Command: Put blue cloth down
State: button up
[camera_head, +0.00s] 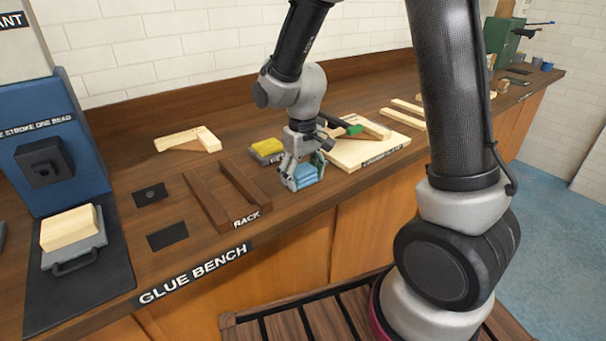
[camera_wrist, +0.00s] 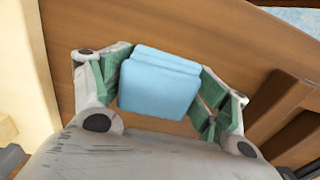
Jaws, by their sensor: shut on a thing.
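The blue cloth (camera_head: 306,178) is a folded light-blue stack. My gripper (camera_head: 302,175) is shut on it near the front edge of the bench, to the right of the rack. In the wrist view the cloth (camera_wrist: 160,82) sits between the two green-padded fingers of my gripper (camera_wrist: 162,88). The cloth is at or just above the brown bench top (camera_head: 240,160); I cannot tell if it touches.
The brown wooden rack (camera_head: 203,202) stands left of the gripper. A yellow-topped block (camera_head: 267,147) lies behind it. A pale board (camera_head: 350,155) with wooden pieces and a green-ended tool lies to the right.

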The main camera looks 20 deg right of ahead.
aim_at(302, 170)
jog(key=o, duration=1.1)
jog(key=shift+s+f, duration=0.1)
jog(key=shift+f, duration=0.25)
jog(key=shift+c, duration=0.2)
jog(key=shift+r, duration=0.1)
notch_tip(302, 170, up, 13)
jog(key=s+d+r+m+t, duration=0.1)
jog(key=s+d+r+t, duration=0.1)
jog(key=s+d+r, duration=0.2)
jog(key=s+d+r+m+t, duration=0.2)
jog(key=s+d+r, duration=0.1)
jog(key=s+d, duration=0.8)
jog(key=s, duration=0.3)
jog(key=shift+s+r+m, duration=0.3)
jog(key=shift+s+r, duration=0.1)
